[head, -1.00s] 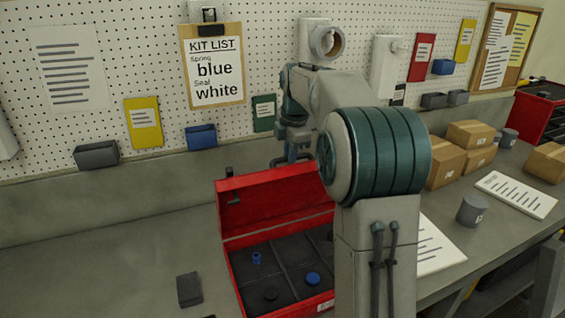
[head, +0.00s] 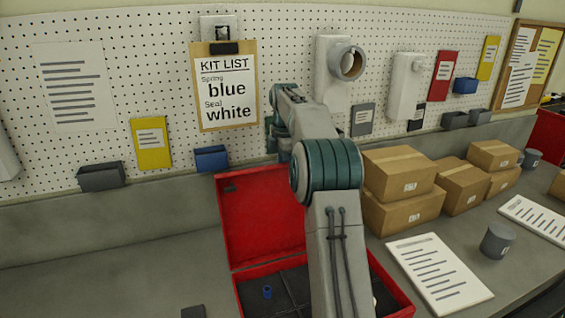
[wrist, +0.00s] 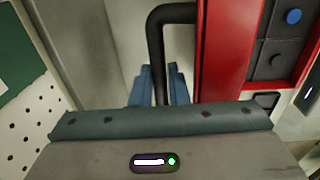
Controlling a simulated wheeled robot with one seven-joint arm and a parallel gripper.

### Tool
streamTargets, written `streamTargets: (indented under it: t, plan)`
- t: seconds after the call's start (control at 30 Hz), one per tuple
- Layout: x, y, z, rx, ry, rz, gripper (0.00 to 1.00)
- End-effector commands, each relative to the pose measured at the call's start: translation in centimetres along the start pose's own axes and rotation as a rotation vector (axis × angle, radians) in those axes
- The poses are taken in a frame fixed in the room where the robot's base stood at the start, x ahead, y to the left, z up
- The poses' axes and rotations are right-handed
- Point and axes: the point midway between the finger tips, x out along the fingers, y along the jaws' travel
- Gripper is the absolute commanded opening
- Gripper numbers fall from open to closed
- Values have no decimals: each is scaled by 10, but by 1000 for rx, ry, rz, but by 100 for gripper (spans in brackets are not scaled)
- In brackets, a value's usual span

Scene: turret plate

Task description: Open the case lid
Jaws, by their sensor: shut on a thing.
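The red case (head: 330,262) sits on the bench with its lid (head: 262,215) standing up from the back edge, inner face showing. In the wrist view, my gripper (wrist: 163,85) has its blue fingers shut on the black lid handle (wrist: 172,15), beside the red case edge (wrist: 212,50). In the head view my arm covers the right part of the case and lid, and my fingers are hidden. A small blue cylinder (head: 267,292) stands in a dark compartment. A blue disc (wrist: 293,17) shows in the wrist view.
The pegboard wall with the kit list (head: 226,88) rises behind the lid. Cardboard boxes (head: 402,178), a paper sheet (head: 440,272) and a grey cup (head: 496,241) stand to the right. A dark block (head: 193,312) lies at the front left.

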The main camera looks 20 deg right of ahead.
Motion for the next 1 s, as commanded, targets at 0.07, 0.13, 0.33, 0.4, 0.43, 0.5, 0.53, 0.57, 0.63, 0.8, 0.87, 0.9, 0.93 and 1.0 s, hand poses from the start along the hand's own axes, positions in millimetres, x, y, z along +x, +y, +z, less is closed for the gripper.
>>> streamTargets:
  t: [0.07, 0.13, 0.33, 0.4, 0.43, 0.5, 0.53, 0.57, 0.63, 0.8, 0.87, 0.9, 0.93, 1.0]
  plan:
    - [7, 3, 0, -2, 5, -5, 0]
    - [9, 6, 1, -1, 4, -3, 0]
    - [12, 11, 0, -1, 3, 3, 0]
    - [12, 12, 0, -1, 3, 4, 0]
    - [12, 12, 0, -1, 3, 5, 0]
    - [13, 12, 0, -1, 3, 5, 0]
    - [13, 12, 0, -1, 3, 5, 0]
    - [13, 12, 0, -1, 3, 5, 0]
    - [13, 13, 0, -1, 3, 5, 0]
    - [14, 14, -1, -2, 3, 6, 28]
    - [13, 14, 0, -1, 2, 5, 36]
    - [12, 13, 0, -1, 2, 6, 36]
    - [12, 12, 0, -1, 2, 6, 36]
    - [11, 12, 0, 0, 2, 8, 36]
